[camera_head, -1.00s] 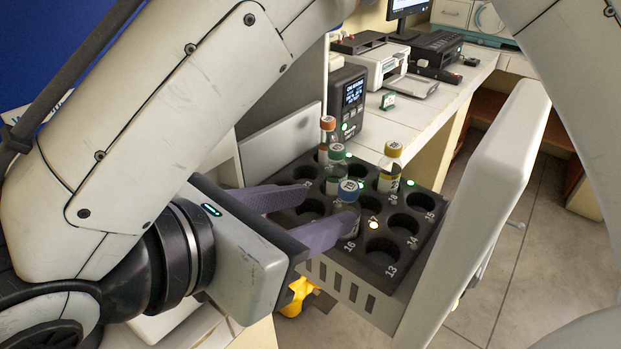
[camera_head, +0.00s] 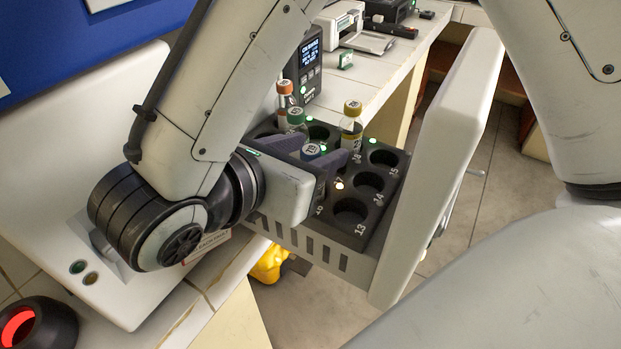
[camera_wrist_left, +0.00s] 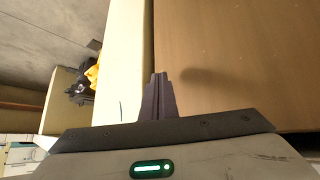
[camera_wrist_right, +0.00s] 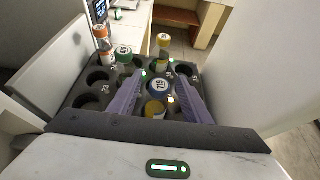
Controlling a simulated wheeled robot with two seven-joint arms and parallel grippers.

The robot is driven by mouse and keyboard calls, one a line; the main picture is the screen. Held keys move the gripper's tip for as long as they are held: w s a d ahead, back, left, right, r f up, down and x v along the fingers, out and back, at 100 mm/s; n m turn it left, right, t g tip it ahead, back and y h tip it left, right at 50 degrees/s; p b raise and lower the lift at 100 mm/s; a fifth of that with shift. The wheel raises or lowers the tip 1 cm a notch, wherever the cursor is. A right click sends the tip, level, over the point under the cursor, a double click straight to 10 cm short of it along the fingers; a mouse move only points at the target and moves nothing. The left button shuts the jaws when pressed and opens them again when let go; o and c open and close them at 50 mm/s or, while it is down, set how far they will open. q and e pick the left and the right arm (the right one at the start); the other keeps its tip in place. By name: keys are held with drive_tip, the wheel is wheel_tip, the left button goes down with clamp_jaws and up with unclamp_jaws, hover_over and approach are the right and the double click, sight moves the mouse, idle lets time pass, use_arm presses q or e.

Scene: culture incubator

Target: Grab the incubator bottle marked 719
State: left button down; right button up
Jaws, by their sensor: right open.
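A dark bottle rack (camera_head: 369,181) with numbered holes sits in the open incubator drawer. It holds a blue-capped bottle (camera_head: 311,151), a green-capped bottle (camera_head: 296,118), an orange-capped bottle (camera_head: 285,90) and a yellow-capped bottle (camera_head: 352,110). The caps bear small printed marks that I cannot read surely. My right gripper (camera_head: 325,146) is open, with its purple fingers low on both sides of the blue-capped bottle; the right wrist view also shows this bottle (camera_wrist_right: 158,88) between the fingers. My left gripper (camera_wrist_left: 160,78) has its fingers together and empty, away from the rack.
The drawer's pale front panel (camera_head: 455,150) stands upright right of the rack. A dark device with a lit screen (camera_head: 309,62) stands behind it on the tiled bench. A yellow object (camera_head: 270,264) is below the drawer. A brown surface (camera_wrist_left: 250,60) lies before my left gripper.

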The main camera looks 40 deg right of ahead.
clamp_jaws()
idle(0.3)
